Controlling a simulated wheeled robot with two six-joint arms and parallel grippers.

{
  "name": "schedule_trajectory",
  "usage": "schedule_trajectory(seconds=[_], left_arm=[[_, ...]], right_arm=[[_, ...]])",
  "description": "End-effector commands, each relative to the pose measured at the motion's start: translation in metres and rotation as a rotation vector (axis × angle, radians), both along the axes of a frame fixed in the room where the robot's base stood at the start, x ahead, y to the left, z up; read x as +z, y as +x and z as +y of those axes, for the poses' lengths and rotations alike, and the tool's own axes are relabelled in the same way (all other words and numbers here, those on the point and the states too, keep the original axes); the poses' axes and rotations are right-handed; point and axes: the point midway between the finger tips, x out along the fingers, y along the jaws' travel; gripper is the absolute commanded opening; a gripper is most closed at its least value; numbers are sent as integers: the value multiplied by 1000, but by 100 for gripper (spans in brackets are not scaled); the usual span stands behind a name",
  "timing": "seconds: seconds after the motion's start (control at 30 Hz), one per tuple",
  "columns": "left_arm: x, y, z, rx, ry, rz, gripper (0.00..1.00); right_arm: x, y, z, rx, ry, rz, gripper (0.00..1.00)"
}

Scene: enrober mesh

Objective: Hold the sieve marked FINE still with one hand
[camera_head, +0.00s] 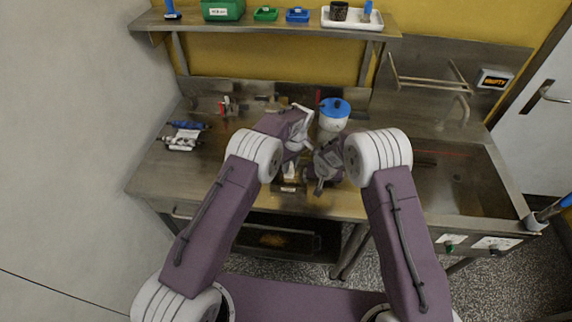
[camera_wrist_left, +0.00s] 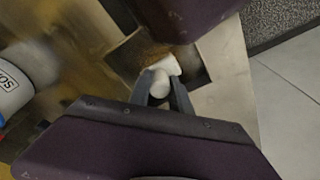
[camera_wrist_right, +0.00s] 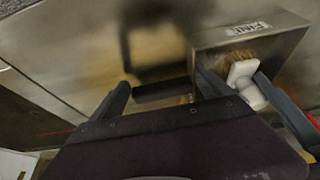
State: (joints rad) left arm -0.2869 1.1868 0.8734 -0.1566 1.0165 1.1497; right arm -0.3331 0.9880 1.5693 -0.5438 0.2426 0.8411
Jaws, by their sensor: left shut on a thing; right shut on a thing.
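The sieve marked FINE (camera_wrist_right: 275,40) is a metal box with a white label and a brown, grainy inside. It shows in the right wrist view, and small between my grippers in the head view (camera_head: 289,188). My right gripper (camera_wrist_right: 162,88) is shut with its fingers apart at the sieve's side, a dark grip-like piece between them; the exact contact is partly hidden. My left gripper (camera_wrist_left: 160,90) is shut on a white block with a rounded knob (camera_wrist_left: 161,82), over the sieve's brown inside. The block also shows in the right wrist view (camera_wrist_right: 243,70).
A white jar with a blue lid (camera_head: 334,112) stands behind my grippers. Blue-and-silver tools (camera_head: 186,134) lie at the bench's left. A sink basin (camera_head: 450,185) is at the right. A shelf (camera_head: 265,27) holds bins and a white tray. The bench's front left is clear.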

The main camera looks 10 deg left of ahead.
Motion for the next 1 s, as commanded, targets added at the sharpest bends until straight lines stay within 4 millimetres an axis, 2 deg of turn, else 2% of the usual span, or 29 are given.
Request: schedule_trajectory(seconds=[0.17,0.5,1.0], left_arm=[[0,0,-2,0,-1,-1,0],[-4,-2,-23,0,-3,3,0],[-4,-3,-1,-6,2,11,0]], right_arm=[[-1,-1,0,1,-3,3,44],[0,0,2,8,-2,-1,44],[3,3,2,5,3,-9,44]])
